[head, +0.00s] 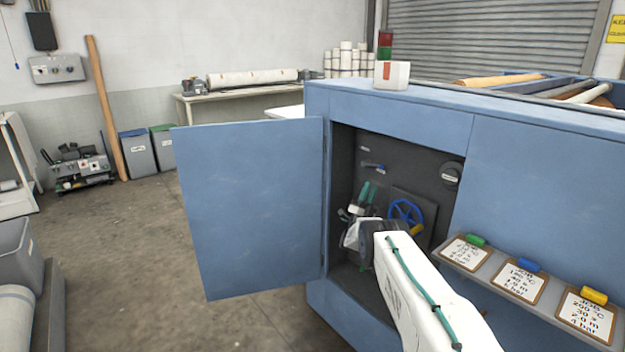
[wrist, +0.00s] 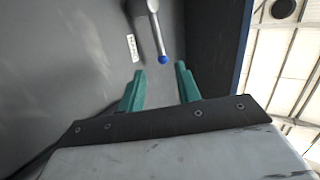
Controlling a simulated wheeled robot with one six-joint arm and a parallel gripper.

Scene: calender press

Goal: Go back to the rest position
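My gripper (head: 364,192) reaches into the open cabinet of the blue press (head: 560,185). Its green fingers are apart and empty, as the wrist view (wrist: 160,80) shows. A grey lever (wrist: 154,20) with a blue ball tip (wrist: 163,59) lies just beyond the fingertips, in line with the gap between them. In the head view the lever (head: 373,166) sits on the dark back panel, above the fingers. A blue handwheel (head: 405,212) is to the right of the gripper. My forearm hides the lower part of the cabinet.
The blue cabinet door (head: 250,210) stands wide open on the left. The floor (head: 130,270) left of the door is clear.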

